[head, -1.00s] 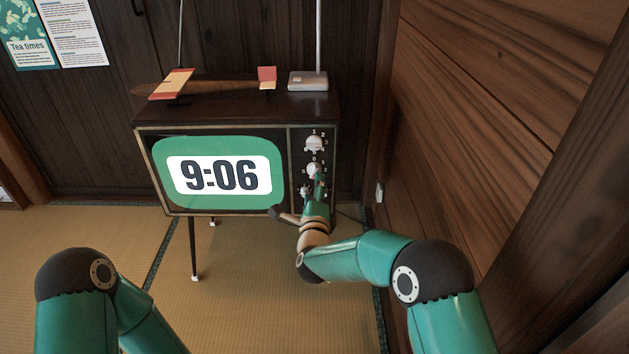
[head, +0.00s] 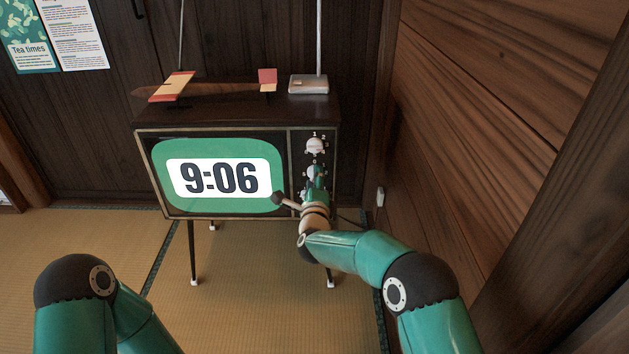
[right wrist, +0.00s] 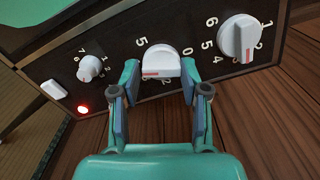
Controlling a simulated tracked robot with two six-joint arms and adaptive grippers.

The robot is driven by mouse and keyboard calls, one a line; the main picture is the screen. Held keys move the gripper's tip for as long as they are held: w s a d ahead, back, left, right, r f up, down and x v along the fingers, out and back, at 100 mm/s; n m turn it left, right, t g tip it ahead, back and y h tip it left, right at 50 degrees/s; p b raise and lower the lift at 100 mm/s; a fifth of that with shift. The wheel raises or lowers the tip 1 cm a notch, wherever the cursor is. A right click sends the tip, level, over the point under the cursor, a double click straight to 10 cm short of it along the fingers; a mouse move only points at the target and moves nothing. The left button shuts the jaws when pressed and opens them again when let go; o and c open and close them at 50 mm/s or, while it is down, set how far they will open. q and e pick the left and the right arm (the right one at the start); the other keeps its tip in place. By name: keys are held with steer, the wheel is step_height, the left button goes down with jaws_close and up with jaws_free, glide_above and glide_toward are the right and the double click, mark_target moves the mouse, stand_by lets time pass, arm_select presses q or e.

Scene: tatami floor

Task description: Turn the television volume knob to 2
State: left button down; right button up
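The television (head: 236,121) stands against the back wall, its screen showing 9:06. Its right panel carries a column of white knobs. The top knob (head: 314,146) is clear in the head view and appears as a large numbered knob (right wrist: 239,38) in the right wrist view. My right gripper (head: 316,178) is at the middle knob. In the right wrist view, its fingers (right wrist: 160,82) stand open on both sides of that middle knob (right wrist: 160,62), which has a red mark; contact is unclear. The numbers 5 and 0 show around it; others are partly hidden. My left gripper is out of view.
A small numbered knob (right wrist: 90,66), a white button (right wrist: 54,90) and a red light (right wrist: 83,109) are beside the middle knob. A model plane (head: 205,87) and an antenna box (head: 309,84) rest on the television. A wooden wall (head: 480,110) is close on the right.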

steer(key=c, duration=0.6)
